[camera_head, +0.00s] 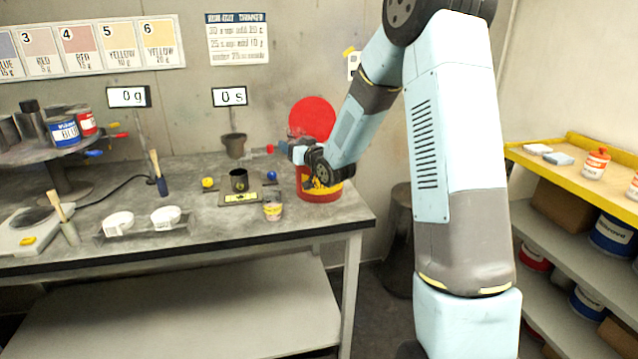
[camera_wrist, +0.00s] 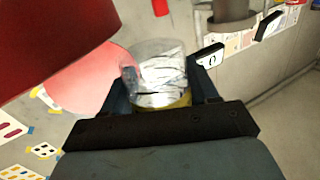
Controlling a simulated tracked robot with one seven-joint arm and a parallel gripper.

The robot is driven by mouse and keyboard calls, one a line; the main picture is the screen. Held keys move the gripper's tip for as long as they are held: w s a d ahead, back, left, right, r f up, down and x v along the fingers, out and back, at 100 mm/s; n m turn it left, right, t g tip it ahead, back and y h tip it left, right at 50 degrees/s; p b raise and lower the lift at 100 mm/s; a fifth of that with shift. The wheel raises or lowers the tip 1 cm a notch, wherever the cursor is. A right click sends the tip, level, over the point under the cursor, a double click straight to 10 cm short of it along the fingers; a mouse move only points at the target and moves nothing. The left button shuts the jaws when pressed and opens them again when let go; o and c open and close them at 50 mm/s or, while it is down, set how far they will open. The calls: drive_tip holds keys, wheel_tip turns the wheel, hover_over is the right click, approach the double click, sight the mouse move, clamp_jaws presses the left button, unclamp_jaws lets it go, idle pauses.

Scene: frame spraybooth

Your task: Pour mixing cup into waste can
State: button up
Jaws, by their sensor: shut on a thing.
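The mixing cup is a clear cup with dark markings (camera_wrist: 165,78), held between the two fingers of my gripper (camera_wrist: 168,88) in the wrist view. Some yellow shows at its lower edge. In the head view my gripper (camera_head: 299,153) is above the bench's right end, and the cup is small and hard to make out there, so I cannot tell its tilt. The waste can (camera_head: 320,194) is red with a yellow band and stands below and beside my gripper. Its round red lid (camera_head: 313,115) stands open behind. My arm and gripper hide part of the can's mouth.
A dark pot (camera_head: 239,181) sits on a plate near yellow and blue knobs. The scale display (camera_head: 128,97) reads 0g. A dark bin (camera_head: 398,240) stands behind my arm.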

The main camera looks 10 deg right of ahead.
sight(292, 134)
drive_tip(key=shift+n, duration=0.3)
drive_tip(key=shift+r, duration=1.95)
drive_tip(key=shift+s+a, duration=0.1)
